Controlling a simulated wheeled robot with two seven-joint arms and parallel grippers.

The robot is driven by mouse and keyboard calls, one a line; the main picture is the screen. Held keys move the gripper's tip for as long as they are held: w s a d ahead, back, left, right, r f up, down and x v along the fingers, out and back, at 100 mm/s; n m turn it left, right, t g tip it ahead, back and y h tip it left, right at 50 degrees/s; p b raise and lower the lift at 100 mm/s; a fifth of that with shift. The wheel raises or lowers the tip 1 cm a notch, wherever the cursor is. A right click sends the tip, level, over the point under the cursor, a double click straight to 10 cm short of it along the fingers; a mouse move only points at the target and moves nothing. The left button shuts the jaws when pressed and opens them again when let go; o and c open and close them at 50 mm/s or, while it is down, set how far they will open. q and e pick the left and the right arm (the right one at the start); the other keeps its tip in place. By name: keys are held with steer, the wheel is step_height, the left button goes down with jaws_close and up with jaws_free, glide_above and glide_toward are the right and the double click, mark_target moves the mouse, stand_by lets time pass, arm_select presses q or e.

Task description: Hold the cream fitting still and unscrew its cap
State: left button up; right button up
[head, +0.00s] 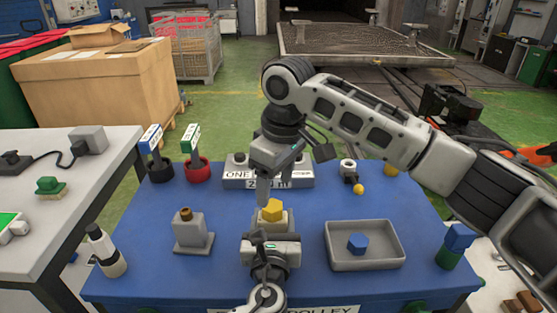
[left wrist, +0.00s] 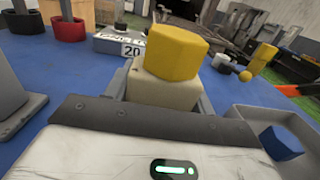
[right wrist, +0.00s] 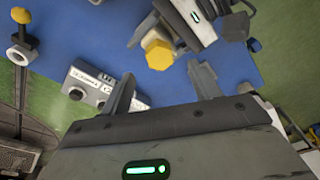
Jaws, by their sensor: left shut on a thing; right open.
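The cream fitting (head: 286,219) stands near the middle of the blue table with its yellow hexagonal cap (head: 272,208) on top. In the left wrist view the cap (left wrist: 176,52) sits on the blocky cream fitting (left wrist: 162,90). My left gripper (left wrist: 162,98) is shut on the fitting, one finger on each side. My right gripper (head: 268,192) is open and points down just above and behind the cap. In the right wrist view the cap (right wrist: 158,50) is beyond the open fingertips, apart from them. My left gripper hides the fitting's lower part in the head view.
A grey tray (head: 390,262) holding a blue hexagonal piece (head: 357,243) lies to the right. A grey stand (head: 193,234) and a dark-capped bottle (head: 106,252) stand to the left. A labelled grey block (head: 238,178) is behind. Some blue table (head: 315,210) is clear.

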mark_target(273, 205)
steer(key=f, duration=0.5)
steer(key=shift+w+a+f, duration=0.2)
steer(key=shift+a+f, duration=0.05)
steer(key=shift+f, duration=0.05)
steer(key=c, duration=1.1)
steer(key=n, duration=0.6)
steer(key=shift+g, duration=0.4)
